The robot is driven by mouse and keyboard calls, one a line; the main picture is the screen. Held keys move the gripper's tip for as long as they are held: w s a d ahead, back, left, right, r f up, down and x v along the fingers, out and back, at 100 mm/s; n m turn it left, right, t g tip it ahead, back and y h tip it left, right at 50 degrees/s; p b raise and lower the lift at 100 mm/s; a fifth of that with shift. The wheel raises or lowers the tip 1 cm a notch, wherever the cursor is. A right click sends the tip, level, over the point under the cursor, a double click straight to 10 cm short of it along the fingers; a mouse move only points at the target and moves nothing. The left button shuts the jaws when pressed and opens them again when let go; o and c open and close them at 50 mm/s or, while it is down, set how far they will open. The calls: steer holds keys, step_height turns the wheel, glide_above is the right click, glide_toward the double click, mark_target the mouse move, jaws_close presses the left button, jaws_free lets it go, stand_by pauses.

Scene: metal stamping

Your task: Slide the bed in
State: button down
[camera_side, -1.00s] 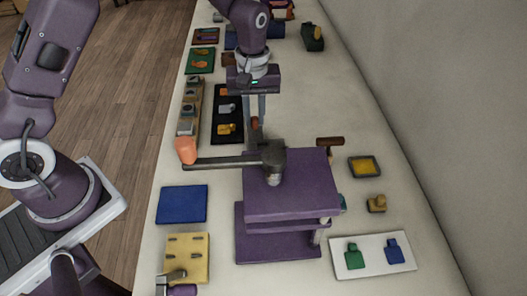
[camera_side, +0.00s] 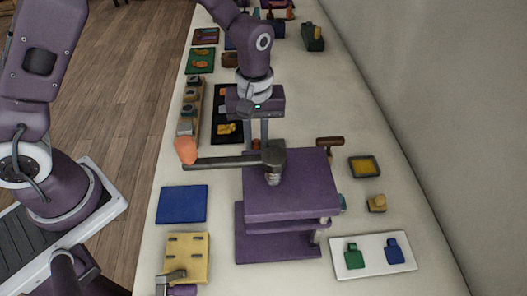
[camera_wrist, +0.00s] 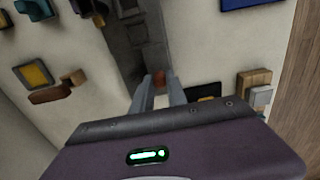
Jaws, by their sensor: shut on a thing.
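The purple press (camera_side: 290,190) stands on the bench, its lever (camera_side: 225,162) reaching left to an orange knob (camera_side: 186,150). Behind it, my gripper (camera_side: 259,140) points down and is shut on the small red-orange knob (camera_side: 256,144) of the bed. In the wrist view, this knob (camera_wrist: 159,78) sits between the fingertips of my gripper (camera_wrist: 160,84). The dark grey bed (camera_wrist: 140,50) runs from the knob toward the top of that view. In the side view, the press and lever hide most of the bed.
A blue sheet (camera_side: 182,204) and a yellow plate (camera_side: 187,257) lie left of the press. A yellow pad (camera_side: 364,167), a stamp (camera_side: 376,204) and a white tray (camera_side: 373,268) with green and blue tags lie right. A black tray (camera_side: 219,132) is close left of my gripper.

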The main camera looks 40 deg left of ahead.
steer(key=shift+s+d, duration=1.6)
steer(key=shift+s+d, duration=1.05)
steer(key=c, duration=1.2)
jaws_free()
steer(key=shift+w, duration=0.1)
steer(key=shift+c, duration=0.2)
step_height(320, 180, up, 7)
steer(key=shift+a, duration=0.1)
